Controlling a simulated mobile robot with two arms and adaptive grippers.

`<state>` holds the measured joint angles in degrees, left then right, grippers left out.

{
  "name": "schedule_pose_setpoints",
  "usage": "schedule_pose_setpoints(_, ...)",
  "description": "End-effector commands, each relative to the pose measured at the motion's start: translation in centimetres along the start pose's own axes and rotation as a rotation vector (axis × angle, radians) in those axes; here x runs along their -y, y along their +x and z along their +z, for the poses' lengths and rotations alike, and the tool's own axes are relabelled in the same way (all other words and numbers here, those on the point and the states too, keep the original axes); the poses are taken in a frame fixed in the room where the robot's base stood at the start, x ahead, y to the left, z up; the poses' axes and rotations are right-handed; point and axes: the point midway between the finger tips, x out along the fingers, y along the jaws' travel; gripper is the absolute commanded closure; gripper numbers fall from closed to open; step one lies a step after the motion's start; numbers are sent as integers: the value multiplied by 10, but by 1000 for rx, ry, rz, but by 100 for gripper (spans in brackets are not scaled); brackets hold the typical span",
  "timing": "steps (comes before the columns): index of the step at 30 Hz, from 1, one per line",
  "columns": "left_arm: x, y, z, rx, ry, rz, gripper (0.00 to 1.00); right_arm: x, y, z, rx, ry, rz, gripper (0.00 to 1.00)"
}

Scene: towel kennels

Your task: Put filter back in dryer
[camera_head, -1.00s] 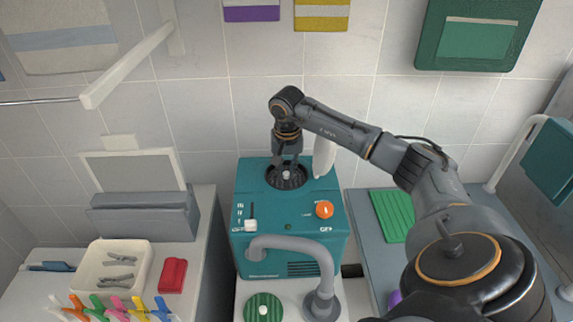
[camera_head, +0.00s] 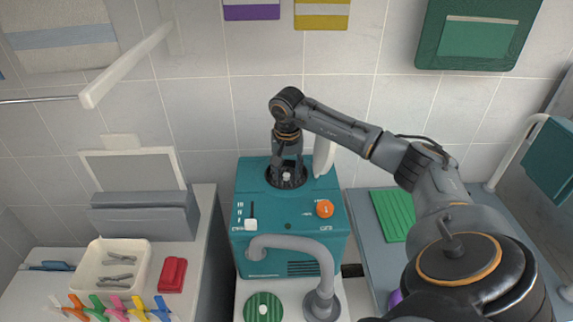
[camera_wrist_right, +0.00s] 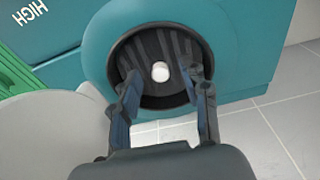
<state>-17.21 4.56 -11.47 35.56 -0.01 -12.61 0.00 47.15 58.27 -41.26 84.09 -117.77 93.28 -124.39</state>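The teal dryer (camera_head: 253,178) stands at the middle, with a round dark opening in its top. A dark ribbed round piece with a white knob (camera_wrist_right: 160,71), apparently the filter, sits in this opening; its exact depth is unclear. My right gripper (camera_wrist_right: 162,85) is open over the opening. Its two fingers are apart on either side of the white knob, with visible gaps. In the head view the right gripper (camera_head: 287,170) points straight down. A green ribbed disc with a white knob (camera_head: 263,307) lies in front of the dryer. My left gripper is not in view.
A grey hose (camera_head: 290,243) arches in front of the dryer. A white bottle-like shape (camera_head: 323,157) stands behind. A tray (camera_head: 83,280) and red object (camera_head: 172,275) are left; a green mat (camera_head: 393,214) is right.

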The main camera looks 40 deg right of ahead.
Motion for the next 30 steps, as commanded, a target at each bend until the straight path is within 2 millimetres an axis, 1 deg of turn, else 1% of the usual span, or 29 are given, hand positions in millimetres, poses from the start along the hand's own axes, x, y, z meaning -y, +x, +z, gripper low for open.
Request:
schedule_pose_setpoints(6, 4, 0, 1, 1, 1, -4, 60, 0, 0, 0, 0, 0, 0, 55)
schedule_pose_setpoints(10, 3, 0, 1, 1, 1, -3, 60, 0, -9, -1, -2, 1, 0, 55)
schedule_pose_setpoints(14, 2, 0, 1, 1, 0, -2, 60, 0, -32, -1, -4, 0, -1, 55)
schedule_pose_setpoints(18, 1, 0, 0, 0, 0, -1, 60, 0, -63, -1, -4, -1, -2, 55)
schedule_pose_setpoints(24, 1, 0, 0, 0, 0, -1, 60, 0, -101, -1, -3, 0, -2, 55)
schedule_pose_setpoints(27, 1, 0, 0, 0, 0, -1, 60, 0, -112, -1, -3, 0, -1, 55)
schedule_pose_setpoints(30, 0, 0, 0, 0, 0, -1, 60, 0, -118, 0, 0, 0, 0, 55)
